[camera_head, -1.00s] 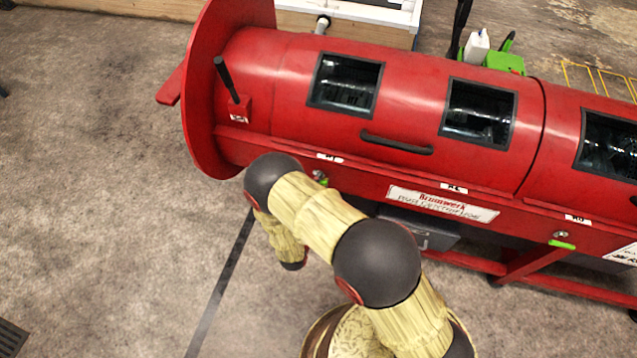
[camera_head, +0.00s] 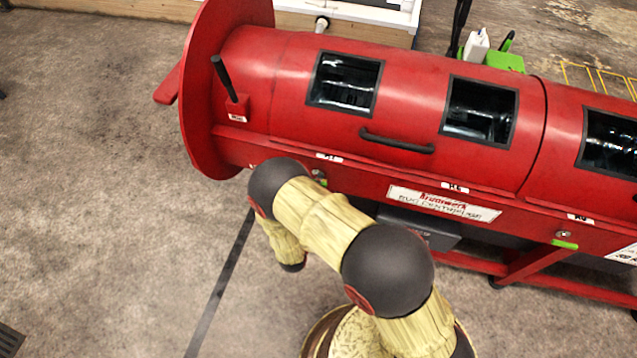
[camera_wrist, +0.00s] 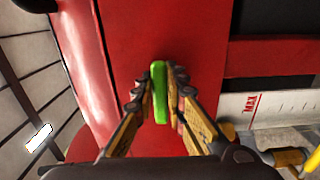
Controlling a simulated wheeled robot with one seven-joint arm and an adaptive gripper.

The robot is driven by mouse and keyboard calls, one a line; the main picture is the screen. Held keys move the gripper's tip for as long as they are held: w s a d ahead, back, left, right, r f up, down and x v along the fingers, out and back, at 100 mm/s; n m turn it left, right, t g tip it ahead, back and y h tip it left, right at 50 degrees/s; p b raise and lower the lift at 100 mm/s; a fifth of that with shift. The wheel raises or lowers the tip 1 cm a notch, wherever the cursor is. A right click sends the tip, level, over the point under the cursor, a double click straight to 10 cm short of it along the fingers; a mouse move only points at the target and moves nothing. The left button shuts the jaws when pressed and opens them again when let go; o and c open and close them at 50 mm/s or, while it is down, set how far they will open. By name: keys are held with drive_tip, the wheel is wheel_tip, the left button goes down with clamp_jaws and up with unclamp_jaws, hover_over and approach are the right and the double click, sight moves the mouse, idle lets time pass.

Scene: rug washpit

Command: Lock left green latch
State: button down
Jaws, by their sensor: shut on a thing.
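The left green latch (camera_wrist: 159,92) is a small rounded green bar on the red front of the machine, seen in the wrist view. My gripper (camera_wrist: 160,103) has one finger on each side of it and is shut on it. The latch looks upright in the wrist picture, close to in line with the fingers. In the head view only a bit of the left green latch (camera_head: 321,182) shows beside my arm, under a silver lock. My gripper is hidden behind my arm there.
A second green latch (camera_head: 565,244) lies flat further right on the red machine (camera_head: 300,115). A black handle bar (camera_head: 397,142) runs along the drum's lid, and a dark lever (camera_head: 226,78) stands at its left end. Open floor lies to the left.

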drive_tip(key=c, duration=1.9)
unclamp_jaws()
drive_tip(key=shift+o, duration=0.5)
drive_tip(key=shift+s, duration=0.15)
drive_tip(key=v, duration=1.1)
drive_tip(key=shift+s+a, duration=0.15)
drive_tip(key=shift+s, duration=0.2)
